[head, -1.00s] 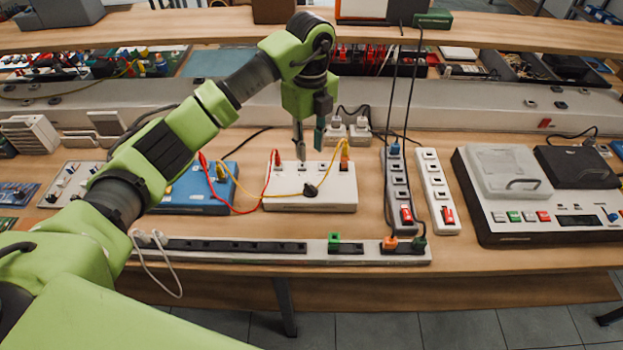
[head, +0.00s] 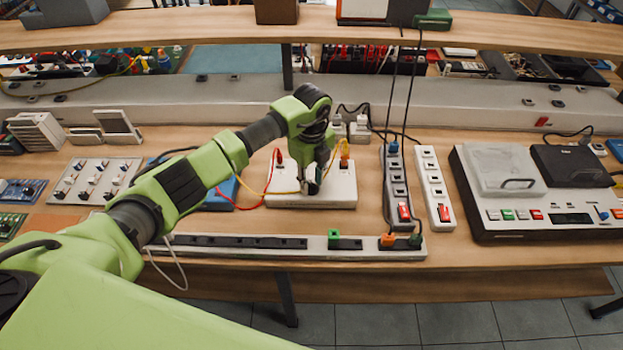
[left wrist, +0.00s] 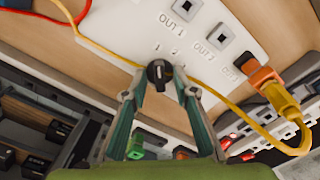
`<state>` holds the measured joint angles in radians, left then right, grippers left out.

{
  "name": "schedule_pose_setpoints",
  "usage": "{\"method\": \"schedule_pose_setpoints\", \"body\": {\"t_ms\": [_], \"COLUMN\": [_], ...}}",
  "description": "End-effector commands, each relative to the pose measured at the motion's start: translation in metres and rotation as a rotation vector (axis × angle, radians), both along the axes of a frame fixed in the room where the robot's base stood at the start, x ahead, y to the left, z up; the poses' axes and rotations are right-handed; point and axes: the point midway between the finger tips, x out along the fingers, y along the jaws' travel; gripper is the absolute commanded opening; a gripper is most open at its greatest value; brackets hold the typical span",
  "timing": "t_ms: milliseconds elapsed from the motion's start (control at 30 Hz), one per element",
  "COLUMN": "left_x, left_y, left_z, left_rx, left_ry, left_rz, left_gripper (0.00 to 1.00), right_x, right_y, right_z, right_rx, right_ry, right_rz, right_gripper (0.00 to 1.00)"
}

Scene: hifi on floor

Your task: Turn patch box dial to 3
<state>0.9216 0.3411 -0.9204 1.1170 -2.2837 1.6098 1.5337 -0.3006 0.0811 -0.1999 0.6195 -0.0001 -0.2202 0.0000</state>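The patch box (head: 335,198) is a white box on the bench, with sockets on its top face. Its black dial (left wrist: 158,72) shows in the left wrist view, below the socket marked OUT 1, with small marks beside it. The dial's pointer setting is too small to read for certain. My left gripper (head: 313,186) is down at the patch box and hides the dial in the head view. My right gripper is not in view.
A yellow cable (left wrist: 215,92) runs close beside the fingers to an orange plug (left wrist: 262,78). A red cable (head: 245,209) loops at the left. A blue box (head: 220,197) stands left, power strips (head: 434,185) right, and a long strip (head: 290,243) in front.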

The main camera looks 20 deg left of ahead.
Motion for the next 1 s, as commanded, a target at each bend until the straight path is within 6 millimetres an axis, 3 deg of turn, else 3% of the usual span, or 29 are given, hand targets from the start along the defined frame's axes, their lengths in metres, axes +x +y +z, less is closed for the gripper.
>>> {"method": "schedule_pose_setpoints", "body": {"t_ms": [67, 200, 667, 1000], "left_x": [0.0, 0.0, 0.0, 0.001], "left_y": [0.0, 0.0, 0.0, 0.001], "left_z": [0.0, 0.0, -0.001, -0.003], "left_rx": [0.0, -0.001, 0.0, 0.0], "left_ry": [0.0, 0.001, 0.0, -0.001], "left_rz": [0.0, 0.0, -0.054, -0.298], "left_gripper": [0.26, 0.0, 0.0, 0.0], "right_x": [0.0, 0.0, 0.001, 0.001], "right_y": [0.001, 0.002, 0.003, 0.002], "right_z": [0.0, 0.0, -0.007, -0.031], "right_rx": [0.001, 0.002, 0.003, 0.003], "right_ry": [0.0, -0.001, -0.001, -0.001], "right_rz": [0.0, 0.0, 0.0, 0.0], "right_gripper": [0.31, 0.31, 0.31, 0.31]}}
